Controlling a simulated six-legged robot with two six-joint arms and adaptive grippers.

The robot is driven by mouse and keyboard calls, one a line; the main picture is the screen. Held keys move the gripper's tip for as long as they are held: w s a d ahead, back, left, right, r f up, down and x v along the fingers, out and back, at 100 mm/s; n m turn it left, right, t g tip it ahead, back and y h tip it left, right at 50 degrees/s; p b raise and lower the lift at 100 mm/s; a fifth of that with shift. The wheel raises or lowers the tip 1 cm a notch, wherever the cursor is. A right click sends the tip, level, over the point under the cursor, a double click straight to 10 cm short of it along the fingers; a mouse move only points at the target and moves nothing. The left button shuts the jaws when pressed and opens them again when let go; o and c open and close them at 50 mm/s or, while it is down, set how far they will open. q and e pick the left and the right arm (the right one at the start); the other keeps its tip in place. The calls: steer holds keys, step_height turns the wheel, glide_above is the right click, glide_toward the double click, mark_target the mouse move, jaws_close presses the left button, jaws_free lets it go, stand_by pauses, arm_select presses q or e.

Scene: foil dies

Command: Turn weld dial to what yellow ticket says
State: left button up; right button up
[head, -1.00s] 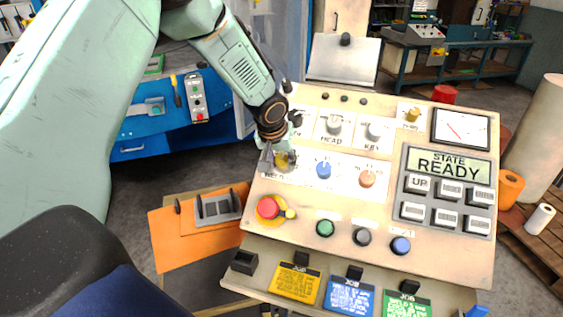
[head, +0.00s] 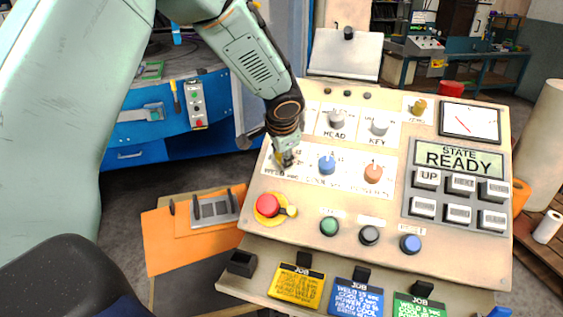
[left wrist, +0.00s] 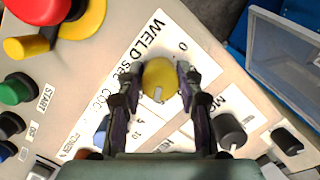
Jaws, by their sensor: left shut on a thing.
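The weld dial is a round yellow knob (left wrist: 158,76) with a pale pointer mark, below the WELD label in the left wrist view. My left gripper (left wrist: 158,82) has one finger on each side of the knob and is shut on it. The pointer mark faces the bottom of that view, towards my palm. In the head view my left gripper (head: 285,160) is at the panel's left side and largely hides the dial. The yellow ticket (head: 297,286) is in the front row, left of the blue one; its small print is too blurred to read surely. My right gripper is not in view.
Blue (head: 326,167) and orange (head: 373,174) dials stand right of the weld dial. A red mushroom button (head: 267,205) is just in front. The display (head: 459,158) reads STATE READY. Blue (head: 353,297) and green (head: 418,305) tickets lie beside the yellow one.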

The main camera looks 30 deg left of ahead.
arm_select(q)
steer(key=m+t+b, duration=0.1)
steer(key=m+b, duration=0.2)
steer(key=m, duration=0.2)
steer(key=shift+w+y, duration=0.1)
steer(key=shift+y, duration=0.3)
steer(key=shift+r, duration=0.1)
steer(key=o, duration=1.2)
steer(key=shift+d, duration=0.1)
steer(key=shift+c, duration=0.2)
steer(key=v, duration=1.1)
steer(key=shift+s+r, duration=0.2)
steer(key=shift+r, duration=0.15)
